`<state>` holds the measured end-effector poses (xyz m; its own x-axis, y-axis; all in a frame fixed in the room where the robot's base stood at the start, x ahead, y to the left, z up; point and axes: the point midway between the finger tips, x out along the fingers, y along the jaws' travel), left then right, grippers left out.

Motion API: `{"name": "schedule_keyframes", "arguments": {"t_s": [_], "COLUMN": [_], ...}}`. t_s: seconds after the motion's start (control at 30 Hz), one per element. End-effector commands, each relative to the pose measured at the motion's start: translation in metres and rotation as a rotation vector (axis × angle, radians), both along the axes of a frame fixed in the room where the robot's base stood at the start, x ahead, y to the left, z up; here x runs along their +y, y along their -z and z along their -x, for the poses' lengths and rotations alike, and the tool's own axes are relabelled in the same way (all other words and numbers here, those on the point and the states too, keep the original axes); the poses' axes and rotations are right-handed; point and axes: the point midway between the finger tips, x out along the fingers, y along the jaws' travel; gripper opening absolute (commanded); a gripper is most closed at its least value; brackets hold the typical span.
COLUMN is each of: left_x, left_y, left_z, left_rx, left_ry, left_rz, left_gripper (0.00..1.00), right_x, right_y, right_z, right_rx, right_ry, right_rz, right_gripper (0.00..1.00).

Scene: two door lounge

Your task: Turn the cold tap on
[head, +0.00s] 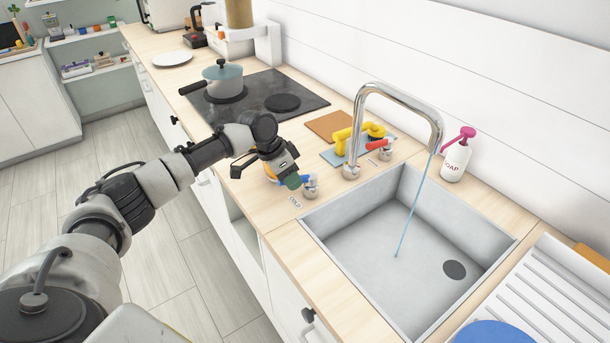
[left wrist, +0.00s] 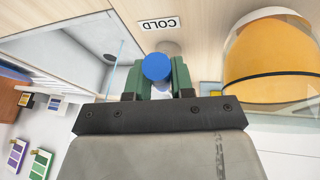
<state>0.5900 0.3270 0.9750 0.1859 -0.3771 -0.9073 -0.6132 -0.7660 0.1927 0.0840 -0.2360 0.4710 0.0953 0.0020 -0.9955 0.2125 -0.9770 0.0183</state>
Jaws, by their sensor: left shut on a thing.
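The cold tap (head: 311,188) stands at the near left corner of the sink (head: 355,235), beside a COLD label (head: 295,202). My left gripper (head: 297,181) is shut on its blue handle (left wrist: 157,67); its green fingers lie on either side of the handle in the left wrist view. The fingers hide part of the handle in the head view. A thin blue stream of water (head: 414,200) runs from the chrome spout (head: 400,91) into the basin. The red-handled tap (head: 378,145) is behind the spout's base. My right gripper is not in view.
An orange item (left wrist: 275,62) stands close beside my left gripper. A yellow object (head: 358,135) lies on a blue mat, and a soap bottle (head: 456,160) stands behind the sink. A pot (head: 223,80) is on the hob. A drying rack (head: 560,290) is at the right.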

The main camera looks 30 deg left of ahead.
Motion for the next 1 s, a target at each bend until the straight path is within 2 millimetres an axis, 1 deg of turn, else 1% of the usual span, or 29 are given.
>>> {"name": "schedule_keyframes", "arguments": {"t_s": [0.07, 0.3, 0.33, 0.47, 0.77, 0.87, 1.0], "left_x": [0.004, 0.003, 0.003, 0.003, 0.003, 0.007, 0.017], "left_y": [-0.001, -0.001, -0.001, -0.001, -0.002, -0.009, -0.03], "left_z": [0.002, 0.001, 0.001, 0.001, 0.001, 0.002, 0.007], "left_rx": [-0.001, -0.004, -0.004, -0.004, -0.003, -0.005, -0.006], "left_ry": [0.006, 0.006, 0.006, 0.006, 0.005, 0.004, 0.004], "left_rz": [0.0, 0.001, 0.001, 0.001, 0.001, 0.0, -0.001], "left_gripper": [0.0, 0.0, 0.28, 0.47, 0.48, 0.48, 0.48], "right_x": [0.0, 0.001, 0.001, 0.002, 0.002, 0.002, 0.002], "right_y": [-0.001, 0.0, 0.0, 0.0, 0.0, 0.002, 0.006], "right_z": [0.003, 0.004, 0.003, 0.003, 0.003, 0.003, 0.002], "right_rx": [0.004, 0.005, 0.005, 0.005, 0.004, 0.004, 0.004], "right_ry": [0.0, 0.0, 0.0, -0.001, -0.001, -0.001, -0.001], "right_rz": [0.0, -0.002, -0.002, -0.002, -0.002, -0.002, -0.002], "right_gripper": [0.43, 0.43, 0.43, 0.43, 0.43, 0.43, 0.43]}}
